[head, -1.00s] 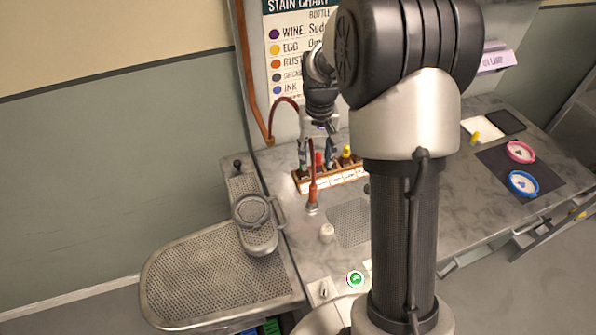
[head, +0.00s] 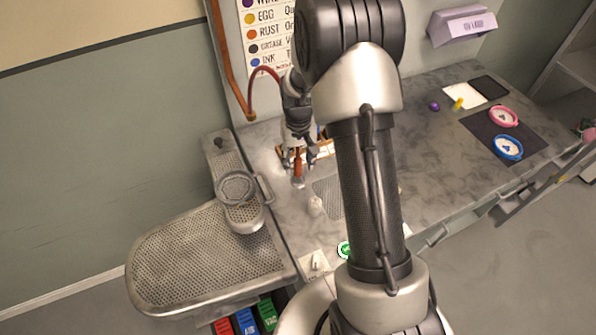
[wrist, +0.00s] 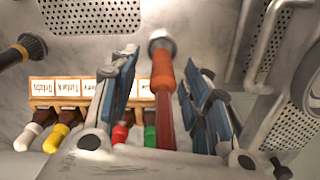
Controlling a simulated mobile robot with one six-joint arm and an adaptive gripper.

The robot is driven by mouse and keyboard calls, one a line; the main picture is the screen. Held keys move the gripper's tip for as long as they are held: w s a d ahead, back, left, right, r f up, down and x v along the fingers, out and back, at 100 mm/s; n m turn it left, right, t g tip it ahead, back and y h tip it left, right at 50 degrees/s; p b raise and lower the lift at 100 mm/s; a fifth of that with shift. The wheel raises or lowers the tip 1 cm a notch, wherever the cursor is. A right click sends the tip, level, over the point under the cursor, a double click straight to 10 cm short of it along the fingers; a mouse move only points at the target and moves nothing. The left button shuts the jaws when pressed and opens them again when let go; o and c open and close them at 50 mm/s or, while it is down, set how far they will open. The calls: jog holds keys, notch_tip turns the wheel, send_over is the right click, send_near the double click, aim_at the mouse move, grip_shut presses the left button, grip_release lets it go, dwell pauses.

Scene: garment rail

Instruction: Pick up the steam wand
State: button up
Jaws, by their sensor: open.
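The steam wand (head: 297,166) stands upright on the counter, with an orange grip and a red hose (head: 265,70) arching to the copper pipe. In the wrist view the wand (wrist: 163,72) shows its orange grip and silver end. My gripper (head: 299,157) is around the wand, with one finger on each side. In the wrist view my gripper (wrist: 160,85) is open, with blue-grey pads and visible gaps beside the grip. The wand's upper part is partly hidden by my arm in the head view.
A labelled rack of dropper bottles (wrist: 65,92) stands close beside the fingers. A perforated metal press board (head: 205,262) is at the left, with a round-topped metal piece (head: 237,188) above. A small white object (head: 316,206) stands nearby on the counter (head: 420,165).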

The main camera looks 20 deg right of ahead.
aim_at(298, 169)
notch_tip(298, 169, down, 4)
jog(key=shift+s+a+f+b, duration=0.1)
jog(key=shift+f+b, duration=0.05)
jog(key=shift+b, duration=0.4)
grip_shut()
